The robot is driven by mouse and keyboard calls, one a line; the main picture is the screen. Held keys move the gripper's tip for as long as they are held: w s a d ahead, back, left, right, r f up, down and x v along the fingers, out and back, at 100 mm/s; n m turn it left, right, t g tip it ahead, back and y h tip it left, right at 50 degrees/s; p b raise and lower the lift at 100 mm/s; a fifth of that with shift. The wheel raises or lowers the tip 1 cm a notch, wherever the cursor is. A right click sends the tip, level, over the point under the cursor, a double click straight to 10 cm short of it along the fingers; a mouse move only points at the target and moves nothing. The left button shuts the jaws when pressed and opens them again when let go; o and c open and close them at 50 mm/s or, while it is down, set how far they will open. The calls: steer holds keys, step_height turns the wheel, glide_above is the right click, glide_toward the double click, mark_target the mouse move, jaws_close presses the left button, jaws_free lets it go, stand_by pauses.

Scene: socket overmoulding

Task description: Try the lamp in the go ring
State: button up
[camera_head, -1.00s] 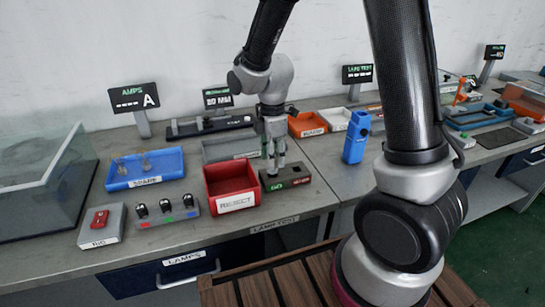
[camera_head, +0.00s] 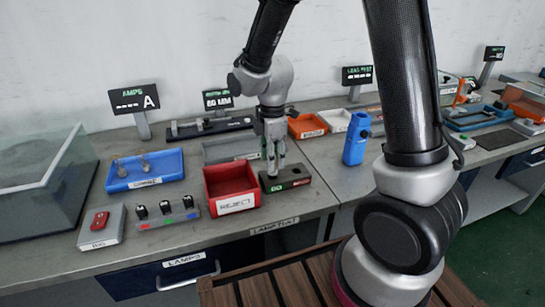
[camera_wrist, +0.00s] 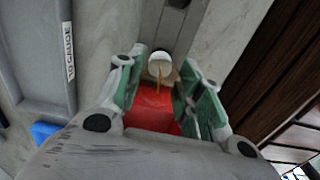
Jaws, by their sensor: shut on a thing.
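My gripper (camera_head: 272,170) points down over the green-marked GO end of the dark gauge block (camera_head: 299,178), whose other end is marked red. In the wrist view my gripper (camera_wrist: 157,92) has its green-padded fingers on either side of a small lamp (camera_wrist: 159,66) with a white round part and a thin gold-orange strip. The fingers are shut on it. The grey gauge block (camera_wrist: 174,28) runs away above the lamp in that view. The fingers hide the GO ring, and I cannot tell whether the lamp is inside it or above it.
The red REJECT bin (camera_head: 233,203) stands close left of the block. A grey tray (camera_head: 215,152) lies behind it, and a blue tray (camera_head: 172,176) with small parts is farther left. A blue holder (camera_head: 354,150) stands to the right, with clear bench between.

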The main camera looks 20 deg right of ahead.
steer(key=shift+f, duration=0.4)
steer(key=shift+r, duration=0.1)
stand_by(0.8)
steer(key=shift+r, duration=0.3)
steer(key=shift+r, duration=0.1)
steer(key=shift+r, duration=2.9)
